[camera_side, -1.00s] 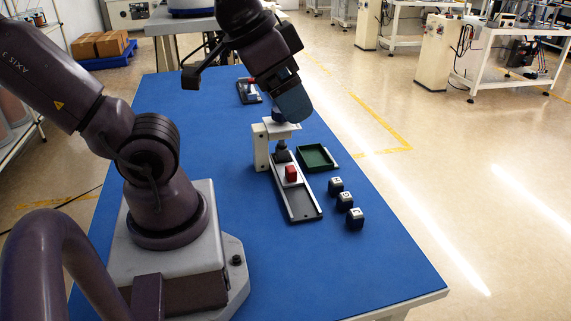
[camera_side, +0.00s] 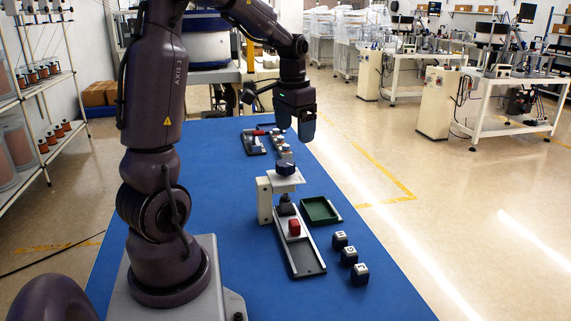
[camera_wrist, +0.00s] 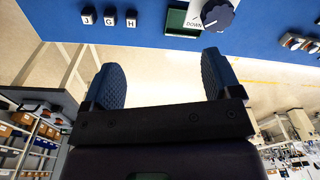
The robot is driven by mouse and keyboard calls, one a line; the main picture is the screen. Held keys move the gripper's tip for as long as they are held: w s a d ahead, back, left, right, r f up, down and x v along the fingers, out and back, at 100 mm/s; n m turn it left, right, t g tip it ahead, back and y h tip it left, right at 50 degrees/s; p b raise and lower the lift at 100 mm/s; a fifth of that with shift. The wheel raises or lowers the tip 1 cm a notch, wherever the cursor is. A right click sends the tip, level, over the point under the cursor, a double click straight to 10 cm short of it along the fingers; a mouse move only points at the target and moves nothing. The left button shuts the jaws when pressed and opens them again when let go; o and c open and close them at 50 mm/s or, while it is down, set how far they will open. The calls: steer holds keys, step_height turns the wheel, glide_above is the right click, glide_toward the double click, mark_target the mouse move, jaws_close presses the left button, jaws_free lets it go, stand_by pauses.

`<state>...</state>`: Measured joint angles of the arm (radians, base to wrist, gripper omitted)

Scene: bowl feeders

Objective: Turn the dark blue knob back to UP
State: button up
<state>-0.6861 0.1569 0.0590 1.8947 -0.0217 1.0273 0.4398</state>
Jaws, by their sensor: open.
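The dark blue knob (camera_side: 286,169) sits on top of a white stand (camera_side: 265,200) on the blue table. In the wrist view the knob (camera_wrist: 218,14) is at the top right, with a white mark on its left part, toward the printed word DOWN (camera_wrist: 194,23). The word UP cannot be made out. My gripper (camera_side: 294,126) is above and beyond the knob, apart from it and empty. In the wrist view both fingers of my gripper (camera_wrist: 164,80) are spread with nothing between them.
A red block (camera_side: 294,227) sits in a grey track (camera_side: 306,261) below the stand. A green tray (camera_side: 320,211) lies to its right. Several dark lettered cubes (camera_side: 349,255) stand near the right edge. More small fixtures (camera_side: 253,143) lie farther back. The front table is clear.

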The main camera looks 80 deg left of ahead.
steer(key=m, duration=0.1)
glide_toward(285, 163)
steer(key=d+r, duration=0.2)
steer(key=a+m, duration=0.2)
steer(key=m, duration=0.3)
steer(key=shift+g, duration=0.3)
steer(key=f, duration=1.2)
steer(key=shift+w+a, duration=0.15)
steer(key=shift+w, duration=0.15)
steer(key=c, duration=0.9)
steer(key=shift+c, duration=0.2)
